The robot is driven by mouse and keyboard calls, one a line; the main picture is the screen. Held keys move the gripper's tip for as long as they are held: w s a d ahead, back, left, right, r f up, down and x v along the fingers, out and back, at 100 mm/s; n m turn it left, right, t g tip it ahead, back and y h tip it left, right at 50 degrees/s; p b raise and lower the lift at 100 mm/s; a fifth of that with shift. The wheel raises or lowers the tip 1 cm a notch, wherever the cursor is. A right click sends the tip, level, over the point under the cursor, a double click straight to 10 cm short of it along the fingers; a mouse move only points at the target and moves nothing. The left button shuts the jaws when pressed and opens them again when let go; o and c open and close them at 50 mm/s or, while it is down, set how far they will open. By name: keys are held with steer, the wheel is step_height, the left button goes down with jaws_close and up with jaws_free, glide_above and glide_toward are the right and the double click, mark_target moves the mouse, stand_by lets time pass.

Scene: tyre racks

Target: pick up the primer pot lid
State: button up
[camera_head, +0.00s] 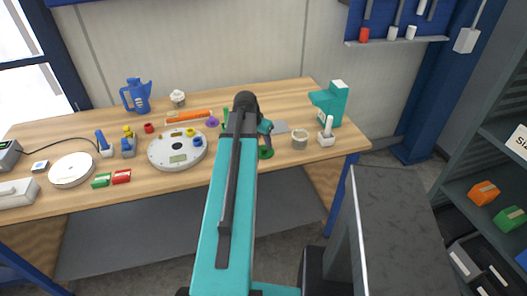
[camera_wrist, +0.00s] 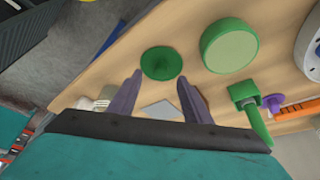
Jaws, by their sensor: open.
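A green round disc with a small knob at its centre, which looks like the primer pot lid (camera_wrist: 161,63), lies flat on the wooden bench in the wrist view. A green edge of it (camera_head: 266,153) shows just right of my arm in the head view. A green round pot (camera_wrist: 229,45) with a paler top stands beside it in the wrist view; my arm hides it in the head view. My gripper (camera_wrist: 160,78) is open and empty, its two dark fingers apart with the lid between and just beyond their tips. I cannot tell the height between them.
A green upright tool (camera_wrist: 250,108), a purple knobbed piece (camera_wrist: 272,102) and an orange bar (camera_wrist: 300,109) are close by. A grey plate (camera_wrist: 162,110) lies between the fingers. A cup (camera_head: 300,139) and a teal stand (camera_head: 331,102) are at the right. The bench's front edge is near.

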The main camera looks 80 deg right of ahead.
mark_target(264, 148)
steer(key=shift+d+p+x, duration=0.25)
steer(key=shift+p+x, duration=0.8)
steer(key=shift+x, duration=0.35)
steer(key=shift+p+x, duration=0.3)
steer(key=shift+x, duration=0.75)
steer(key=shift+w, duration=0.1)
steer(key=c, duration=1.1)
steer(key=shift+c, duration=0.2)
steer(key=shift+r, duration=0.1)
